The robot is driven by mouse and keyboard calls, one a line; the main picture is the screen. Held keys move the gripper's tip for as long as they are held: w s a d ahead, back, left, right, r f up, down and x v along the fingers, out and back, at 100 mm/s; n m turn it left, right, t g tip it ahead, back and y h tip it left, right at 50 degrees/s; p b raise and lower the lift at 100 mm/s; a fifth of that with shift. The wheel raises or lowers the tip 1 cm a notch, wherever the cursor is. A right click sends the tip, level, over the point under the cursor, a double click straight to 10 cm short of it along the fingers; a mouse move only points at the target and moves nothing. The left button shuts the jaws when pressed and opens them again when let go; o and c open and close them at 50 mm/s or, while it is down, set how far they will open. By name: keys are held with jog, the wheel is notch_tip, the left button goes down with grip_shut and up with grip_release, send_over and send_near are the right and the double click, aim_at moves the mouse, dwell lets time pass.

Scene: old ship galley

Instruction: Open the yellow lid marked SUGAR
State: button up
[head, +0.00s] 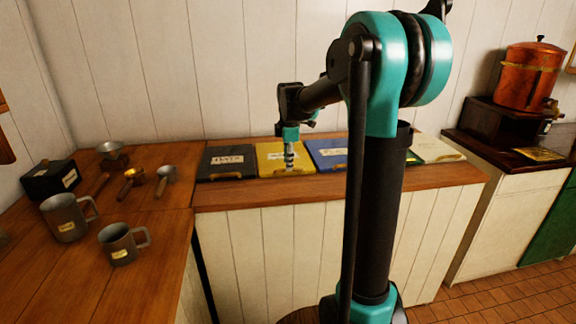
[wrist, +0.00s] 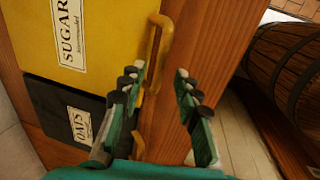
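The yellow lid (head: 267,153) lies closed in the counter in the head view, between a dark lid and a blue one. In the wrist view the yellow lid (wrist: 28,22) bears a white SUGAR label (wrist: 68,32) and a curved yellow handle (wrist: 165,38) along its edge. My gripper (head: 289,169) points down over the lid's front part. In the wrist view my gripper (wrist: 158,76) is open and empty, its two green fingers apart. The handle's near end shows between the fingertips, close to the left one; I cannot tell whether they touch.
The dark OATS lid (wrist: 50,118) adjoins the yellow one. The blue lid (head: 328,152) is on the other side. A wooden barrel (wrist: 285,65) stands beyond the counter edge. A copper urn (head: 530,75) is at right.

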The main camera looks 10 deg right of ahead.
jog(key=shift+w+f, duration=0.2)
jog(key=shift+f, duration=0.8)
grip_shut()
